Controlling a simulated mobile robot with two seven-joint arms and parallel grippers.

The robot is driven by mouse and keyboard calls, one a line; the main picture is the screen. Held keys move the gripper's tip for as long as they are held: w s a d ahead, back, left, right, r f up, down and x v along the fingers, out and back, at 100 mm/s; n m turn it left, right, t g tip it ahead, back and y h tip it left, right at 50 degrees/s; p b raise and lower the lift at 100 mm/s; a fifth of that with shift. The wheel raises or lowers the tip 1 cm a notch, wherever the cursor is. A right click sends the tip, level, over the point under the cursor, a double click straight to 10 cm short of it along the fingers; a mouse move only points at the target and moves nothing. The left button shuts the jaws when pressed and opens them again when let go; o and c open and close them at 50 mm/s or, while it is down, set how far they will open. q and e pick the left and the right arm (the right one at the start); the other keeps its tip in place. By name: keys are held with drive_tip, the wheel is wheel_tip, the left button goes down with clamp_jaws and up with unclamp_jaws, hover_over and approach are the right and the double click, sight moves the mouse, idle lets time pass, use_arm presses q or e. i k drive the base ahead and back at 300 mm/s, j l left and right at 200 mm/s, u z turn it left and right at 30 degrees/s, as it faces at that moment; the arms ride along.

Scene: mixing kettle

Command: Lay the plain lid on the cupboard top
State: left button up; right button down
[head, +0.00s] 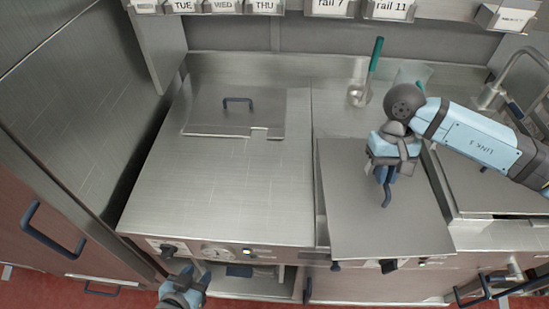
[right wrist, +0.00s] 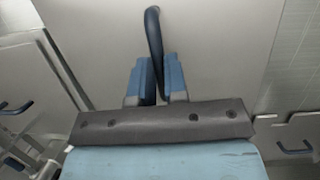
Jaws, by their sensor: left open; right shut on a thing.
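The plain lid (head: 350,210) is a flat grey steel plate with a dark blue bar handle (head: 386,195). My right gripper (head: 385,174) is shut on that handle. In the right wrist view the blue fingers (right wrist: 158,80) close on the handle (right wrist: 153,35), with the lid (right wrist: 215,50) behind them. The lid covers part of the steel worktop right of centre and reaches its front edge; I cannot tell whether it touches the surface. My left gripper (head: 182,292) is open and empty, low in front of the left unit; its fingertips are hard to make out.
A notched lid (head: 215,120) with a dark handle lies at the back of the left steel top (head: 210,190), whose front part is bare. A green-handled tool (head: 375,55) and a clear jug (head: 412,73) stand behind my right arm. A sink and tap (head: 500,85) are at right.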

sight(201, 184)
drive_tip(key=j+u, duration=0.1)
drive_tip(key=j, duration=0.45)
drive_tip(key=i+j+u, duration=0.1)
drive_tip(key=j, duration=0.45)
drive_tip(key=i+j+u, duration=0.15)
drive_tip(key=j, duration=0.4)
